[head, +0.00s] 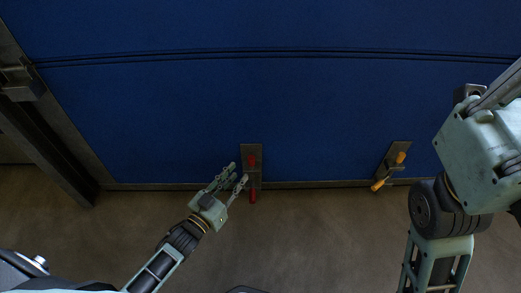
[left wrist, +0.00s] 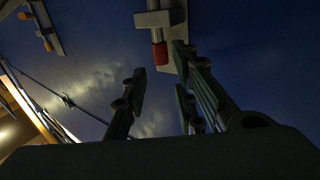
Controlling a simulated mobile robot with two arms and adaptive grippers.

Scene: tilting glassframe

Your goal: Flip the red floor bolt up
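The red floor bolt (head: 252,161) is mounted on a grey plate (head: 257,151) at the foot of the blue door. Its red parts show at the upper part of the plate and at its lower end by the floor. My left gripper (head: 237,172) is open, just left of the bolt, with its fingers pointing up toward the plate. In the left wrist view, the red end of the bolt (left wrist: 160,54) is above the gap between the spread fingers, nearer the right finger. Nothing is between the fingers. Contact cannot be told. My right gripper is not in view.
A second bolt with orange-yellow ends (head: 379,184) sits on the door's lower edge to the right. A metal frame post (head: 45,135) stands at the left. The brown floor (head: 310,235) in front is clear. My right arm fills the right side.

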